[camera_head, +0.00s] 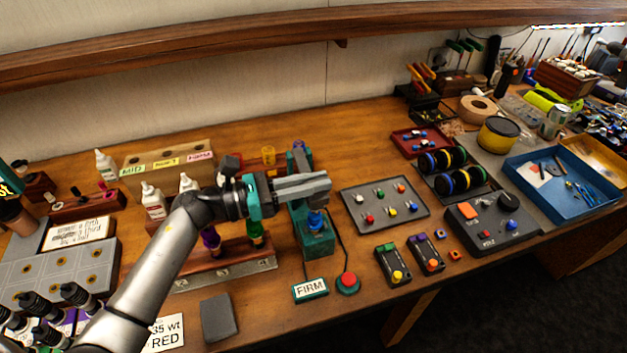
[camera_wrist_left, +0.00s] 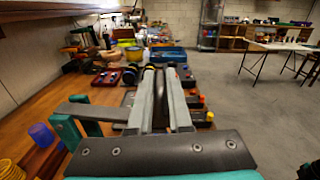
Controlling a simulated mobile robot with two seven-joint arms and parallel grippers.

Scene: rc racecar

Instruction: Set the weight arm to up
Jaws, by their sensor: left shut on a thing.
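The teal press-like stand (camera_head: 316,240) is at the middle of the bench in the head view, with a blue knob on its front. My left gripper (camera_head: 318,185) is above this stand, level and pointing right. In the wrist view a dark grey bar (camera_wrist_left: 92,111), which looks like the weight arm, runs from a teal upright towards my left gripper (camera_wrist_left: 168,95). The jaws are shut on a dark slim part between the fingers, apparently of this arm. Its gripped part is mostly hidden. My right gripper is not in view.
A FIRM sign (camera_head: 310,289) and a red button (camera_head: 347,283) with a cable are in front of the stand. A grey tray (camera_head: 384,223) of coloured knobs is close on the right. A wooden rack (camera_head: 225,267) with bottles is on the left. A shelf (camera_head: 250,42) crosses above.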

